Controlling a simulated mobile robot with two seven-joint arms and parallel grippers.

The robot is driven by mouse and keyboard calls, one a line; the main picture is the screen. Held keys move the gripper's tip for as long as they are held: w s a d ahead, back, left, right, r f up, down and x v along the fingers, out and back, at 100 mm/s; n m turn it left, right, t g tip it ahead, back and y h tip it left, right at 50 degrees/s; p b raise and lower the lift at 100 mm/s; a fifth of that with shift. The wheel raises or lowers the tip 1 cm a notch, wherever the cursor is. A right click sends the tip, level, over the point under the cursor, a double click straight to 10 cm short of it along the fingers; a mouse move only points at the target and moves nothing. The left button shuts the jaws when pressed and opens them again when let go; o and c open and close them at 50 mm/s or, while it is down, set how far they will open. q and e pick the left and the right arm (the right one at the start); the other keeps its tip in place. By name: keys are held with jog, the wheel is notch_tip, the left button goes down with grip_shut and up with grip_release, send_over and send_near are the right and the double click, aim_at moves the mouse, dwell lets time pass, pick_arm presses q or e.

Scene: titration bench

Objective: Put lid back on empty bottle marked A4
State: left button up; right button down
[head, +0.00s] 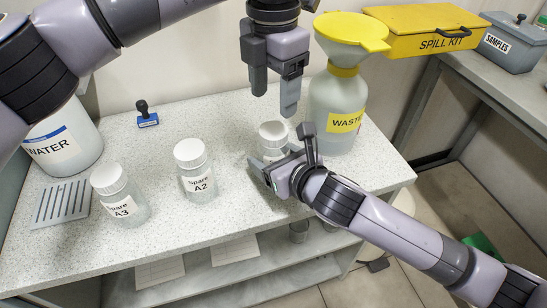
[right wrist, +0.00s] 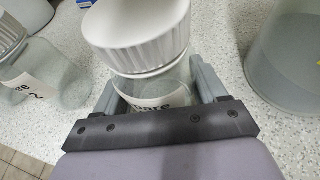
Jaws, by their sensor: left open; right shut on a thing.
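A bottle (right wrist: 170,88) with a white ridged lid (right wrist: 135,30) on its top stands at the right front of the bench. In the head view the lid (head: 273,133) shows just above my right gripper (head: 284,155). My right gripper is shut around the bottle body, one finger on each side in the right wrist view. The label reads only "...are"; its number is hidden. The lid looks slightly tilted or offset, and I cannot tell whether it is fully seated. My left gripper (head: 275,100) is open and empty, pointing down above the lid and apart from it.
Capped bottles Spare A2 (head: 197,172) and Spare A3 (head: 119,197) stand to the left. The WASTE bottle with yellow funnel (head: 338,100) stands close behind on the right. A blue stamp (head: 147,116), slotted tray (head: 61,203) and WATER container (head: 62,145) are farther left.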

aim_at(274, 130)
pick_arm(q)
notch_tip(274, 130, down, 7)
jog(key=shift+f, duration=0.1)
dwell(0.3)
jog(key=c, duration=0.9)
jog(key=o, duration=1.3)
jog(key=shift+c, duration=0.2)
